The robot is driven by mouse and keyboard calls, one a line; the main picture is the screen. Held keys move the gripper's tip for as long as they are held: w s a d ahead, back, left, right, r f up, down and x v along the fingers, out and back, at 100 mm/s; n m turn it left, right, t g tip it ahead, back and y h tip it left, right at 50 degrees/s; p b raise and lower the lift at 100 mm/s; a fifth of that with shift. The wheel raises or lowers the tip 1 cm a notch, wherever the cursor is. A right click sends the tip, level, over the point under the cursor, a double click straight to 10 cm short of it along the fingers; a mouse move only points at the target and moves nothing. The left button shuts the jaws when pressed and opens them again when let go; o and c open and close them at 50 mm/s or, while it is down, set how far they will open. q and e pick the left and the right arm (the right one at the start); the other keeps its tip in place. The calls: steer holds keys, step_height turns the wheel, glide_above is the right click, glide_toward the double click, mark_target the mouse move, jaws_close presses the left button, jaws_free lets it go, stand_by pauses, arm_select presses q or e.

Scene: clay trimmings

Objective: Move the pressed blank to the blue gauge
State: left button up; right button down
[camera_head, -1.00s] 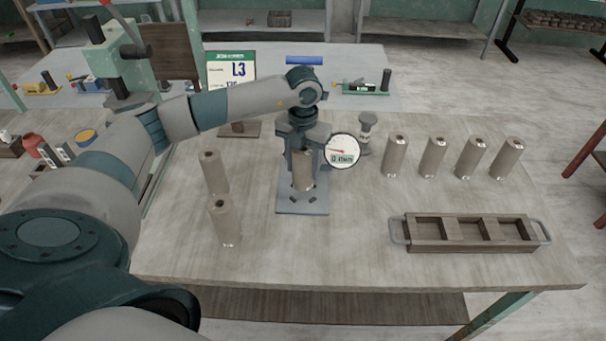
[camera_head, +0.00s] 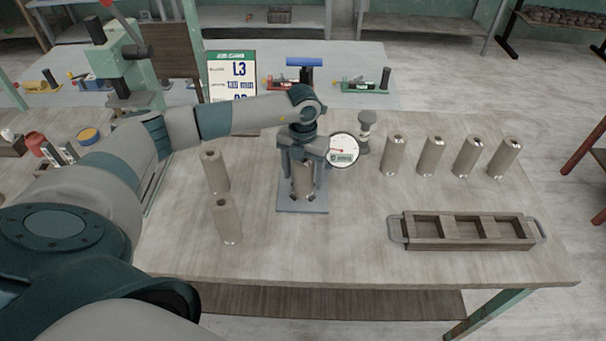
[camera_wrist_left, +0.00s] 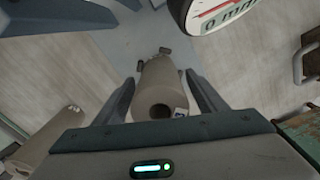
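A grey-tan cylinder with a hole in its top (camera_head: 303,180) stands upright in a blue-grey stand (camera_head: 302,207) with a round white dial (camera_head: 343,150). I cannot tell whether this cylinder is the pressed blank. My left gripper (camera_head: 303,160) is above it, pointing down. In the left wrist view the same cylinder (camera_wrist_left: 160,85) lies between the two fingers of my left gripper (camera_wrist_left: 161,80), with narrow gaps, so it looks open around it. A small blue device (camera_head: 95,84) stands at the back left. My right gripper is not in view.
Two cylinders stand left of the stand (camera_head: 227,220), and several stand in a row at right (camera_head: 431,155). A wooden tray with compartments (camera_head: 408,246) lies front right. A sign (camera_head: 232,57), a red device (camera_head: 282,83) and a green one (camera_head: 358,86) stand behind.

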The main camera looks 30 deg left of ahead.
arm_select(q)
steer(key=shift+r, duration=0.2)
steer(key=shift+r, duration=0.25)
step_height(320, 180, up, 6)
steer(key=b, duration=0.2)
steer(key=shift+f+b, duration=0.25)
steer(key=shift+b, duration=0.05)
steer(key=shift+r, duration=0.7)
stand_by(0.6)
